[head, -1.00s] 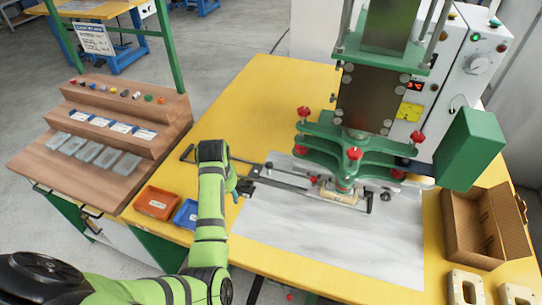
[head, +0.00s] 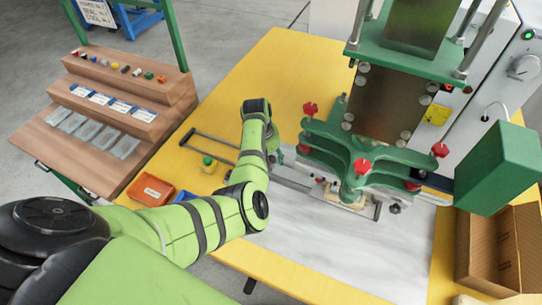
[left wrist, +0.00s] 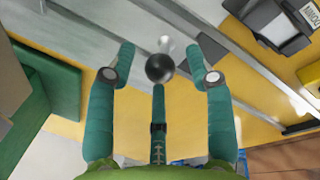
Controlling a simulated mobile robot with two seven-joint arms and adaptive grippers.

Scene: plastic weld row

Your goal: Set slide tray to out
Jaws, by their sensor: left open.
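The slide tray is on metal rails (head: 294,181) that run across the yellow table and under the green press. Its pale tan fixture (head: 345,200) sits under the press head, at the right part of the rails. My left gripper (head: 280,155) is over the rails just left of the press, mostly hidden behind its arm in the head view. In the left wrist view my left gripper (left wrist: 162,66) is open, its teal fingers on either side of a black ball knob (left wrist: 160,68) on a light stem. Whether they touch it, I cannot tell. My right gripper is out of view.
The green press plates (head: 360,150) with red knobs stand close right of my gripper. A cardboard box (head: 500,245) stands right. The far yellow table is clear.

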